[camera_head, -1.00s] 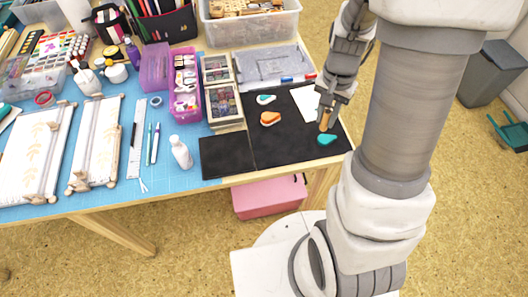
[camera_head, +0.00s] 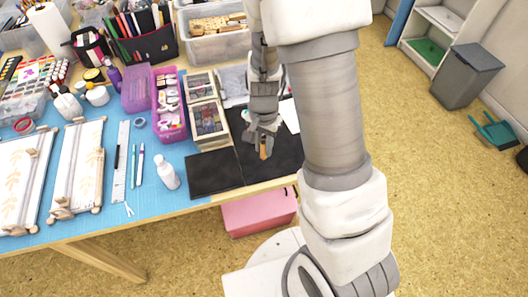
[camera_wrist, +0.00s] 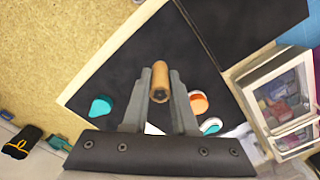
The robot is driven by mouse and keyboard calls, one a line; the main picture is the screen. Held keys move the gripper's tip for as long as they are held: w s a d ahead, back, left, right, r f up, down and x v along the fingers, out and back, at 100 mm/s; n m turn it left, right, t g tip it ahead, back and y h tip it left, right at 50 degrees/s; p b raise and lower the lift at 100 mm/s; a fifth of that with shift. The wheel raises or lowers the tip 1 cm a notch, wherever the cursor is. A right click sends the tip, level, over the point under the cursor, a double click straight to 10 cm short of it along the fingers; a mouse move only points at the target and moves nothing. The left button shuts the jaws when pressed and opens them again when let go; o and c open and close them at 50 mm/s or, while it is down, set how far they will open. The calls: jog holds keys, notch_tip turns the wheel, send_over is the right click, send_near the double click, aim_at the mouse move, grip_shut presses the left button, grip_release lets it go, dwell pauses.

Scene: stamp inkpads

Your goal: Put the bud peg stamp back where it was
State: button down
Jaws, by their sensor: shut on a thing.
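The bud peg stamp (camera_wrist: 160,79) is a small light-wood cylinder with a dark carved end, held between the fingers of my gripper (camera_wrist: 159,95) in the wrist view. My gripper (camera_head: 263,147) is shut on the peg (camera_head: 264,152) above the black mat (camera_head: 279,163) in the head view. I cannot tell its exact height over the mat. In the wrist view, a teal inkpad (camera_wrist: 101,108), an orange inkpad (camera_wrist: 198,102) and a teal-and-white one (camera_wrist: 211,125) lie on the mat beyond my fingers. My arm hides part of the mat in the head view.
Stacked stamp boxes (camera_head: 209,118) stand left of my gripper. A clear bin of wooden stamps (camera_head: 214,41) stands at the back. The front mat area is bare.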

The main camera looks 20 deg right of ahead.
aim_at(264, 153)
jog(key=shift+f, duration=1.35)
jog(key=shift+f+b, duration=0.2)
jog(key=shift+b, duration=0.15)
jog(key=c, duration=0.7)
grip_release()
